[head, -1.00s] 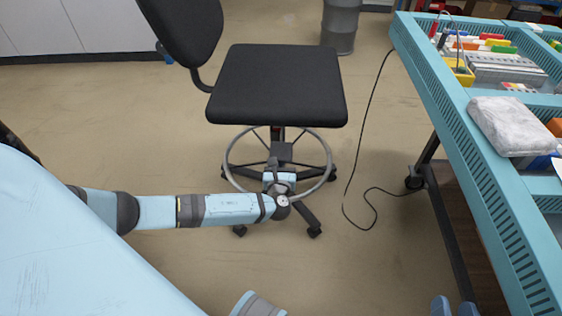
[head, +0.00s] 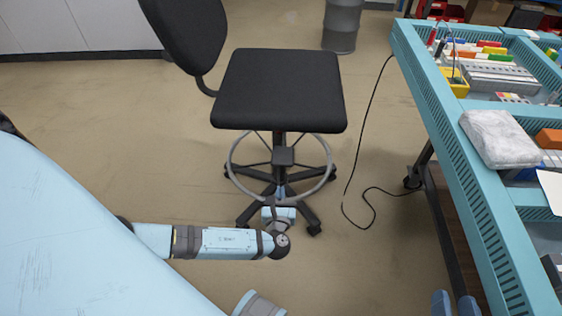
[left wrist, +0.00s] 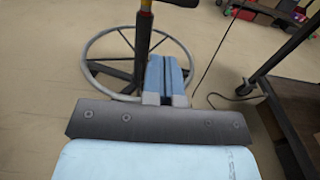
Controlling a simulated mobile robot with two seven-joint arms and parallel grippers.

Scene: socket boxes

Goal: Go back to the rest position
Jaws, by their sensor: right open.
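My left gripper (head: 279,212) is at the end of the arm coming in from the left, low in front of the office chair's base in the head view. In the left wrist view its two blue fingers (left wrist: 165,62) lie side by side, closed, with nothing visible between them. My right gripper (head: 455,303) shows only as two blue fingertips at the bottom edge of the head view, a small gap apart and empty. The rest of it is out of frame.
A black office chair (head: 280,90) with a ring base stands ahead. At right is a light-blue workbench (head: 470,185) holding a grey wrapped packet (head: 500,138), a yellow bin (head: 455,82) and coloured parts. A black cable (head: 352,180) lies on the floor. Open floor is at left.

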